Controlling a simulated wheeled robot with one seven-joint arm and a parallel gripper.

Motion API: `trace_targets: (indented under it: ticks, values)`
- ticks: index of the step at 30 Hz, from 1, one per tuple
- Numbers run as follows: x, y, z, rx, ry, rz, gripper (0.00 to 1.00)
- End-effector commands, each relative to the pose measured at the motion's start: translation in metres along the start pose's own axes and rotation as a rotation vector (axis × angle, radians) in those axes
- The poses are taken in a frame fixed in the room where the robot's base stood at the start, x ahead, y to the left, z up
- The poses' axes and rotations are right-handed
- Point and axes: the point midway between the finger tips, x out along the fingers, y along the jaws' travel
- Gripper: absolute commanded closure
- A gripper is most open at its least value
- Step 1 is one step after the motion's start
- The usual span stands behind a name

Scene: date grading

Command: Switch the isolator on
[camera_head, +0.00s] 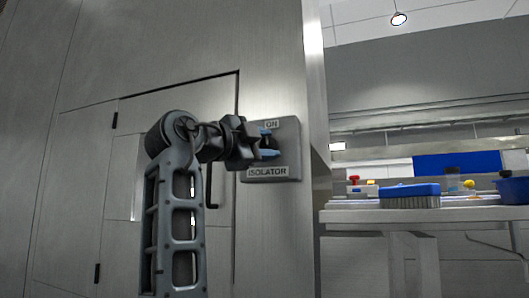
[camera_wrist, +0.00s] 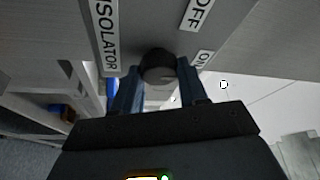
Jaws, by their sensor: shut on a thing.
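The isolator (camera_head: 290,155) is a grey box on the metal cabinet wall, with an ON label at its top and an ISOLATOR label at its bottom. In the wrist view its face shows ISOLATOR, OFF and ON labels around a dark round knob (camera_wrist: 158,64). My gripper (camera_head: 268,143) reaches the box from the left. In the wrist view the blue fingers of my gripper (camera_wrist: 159,80) stand either side of the knob and are shut on it. The knob is mostly hidden in the head view. I cannot tell which label it points to.
A cabinet door with a dark handle (camera_head: 208,190) is behind and left of my arm. To the right, a table (camera_head: 430,216) holds a blue brush (camera_head: 409,195), a blue container (camera_head: 513,188) and small items. The cabinet's edge lies just right of the isolator.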

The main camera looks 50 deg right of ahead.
Motion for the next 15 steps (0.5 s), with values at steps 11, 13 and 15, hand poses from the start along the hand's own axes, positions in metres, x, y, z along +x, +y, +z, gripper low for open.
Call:
trace_targets:
  ticks: [11,13,15]
  values:
    - [-0.0003,0.0008,0.0005,0.082,0.0,0.036,0.88]
    - [-0.0002,0.0007,0.0004,0.084,0.0,0.038,0.88]
    - [-0.0002,0.0007,0.0003,0.085,0.0,0.038,0.88]
